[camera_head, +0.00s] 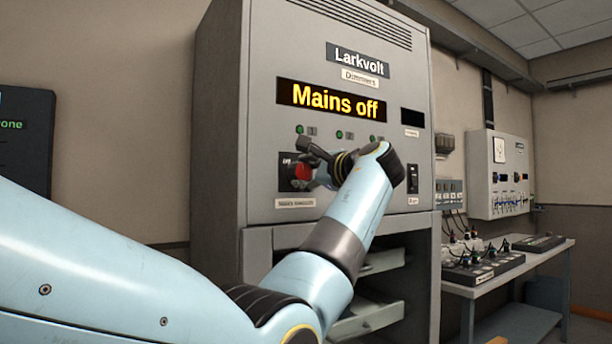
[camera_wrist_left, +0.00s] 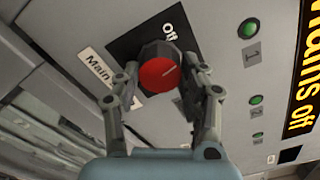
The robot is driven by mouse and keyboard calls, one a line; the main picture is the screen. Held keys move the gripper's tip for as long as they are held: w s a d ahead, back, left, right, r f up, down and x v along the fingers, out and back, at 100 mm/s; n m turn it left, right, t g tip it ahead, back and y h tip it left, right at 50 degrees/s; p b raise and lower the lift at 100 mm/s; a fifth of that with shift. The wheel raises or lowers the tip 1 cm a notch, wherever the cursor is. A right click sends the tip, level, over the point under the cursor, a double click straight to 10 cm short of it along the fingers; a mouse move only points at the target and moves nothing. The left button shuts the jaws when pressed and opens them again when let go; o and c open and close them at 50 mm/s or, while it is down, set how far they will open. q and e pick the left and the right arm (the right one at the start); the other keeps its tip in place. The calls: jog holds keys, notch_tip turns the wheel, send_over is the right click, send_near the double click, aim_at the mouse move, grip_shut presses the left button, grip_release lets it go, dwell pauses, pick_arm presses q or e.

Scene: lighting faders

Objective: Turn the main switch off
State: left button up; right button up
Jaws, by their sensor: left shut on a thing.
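The main switch is a red round knob (camera_head: 303,172) on a black plate, low on the left of the grey dimmer cabinet (camera_head: 218,150). In the left wrist view the red knob (camera_wrist_left: 158,75) sits between my fingers, with "Off" on the plate above it and a "Main" label beside it. My left gripper (camera_head: 312,165) is at the knob and shut on it; it also shows in the left wrist view (camera_wrist_left: 160,92). The display (camera_head: 332,100) reads "Mains off". The knob is partly covered by my fingers. My right gripper is not in view.
Green lamps (camera_head: 340,134) sit above the knob. A small black switch (camera_head: 413,178) is to the right on the cabinet. Open drawers (camera_head: 368,320) are below. A table (camera_head: 520,262) with control boxes stands at the right, under a wall box (camera_head: 500,170).

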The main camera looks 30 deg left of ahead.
pick_arm(q)
jog(key=n+b, duration=0.1)
jog(key=n, duration=0.2)
jog(key=shift+f, duration=0.15)
jog(key=shift+n+b, duration=0.6)
jog(key=shift+n, duration=0.8)
jog(key=o, duration=1.2)
jog(key=shift+d, duration=0.1)
jog(key=v, duration=0.7)
jog(key=shift+d, duration=0.2)
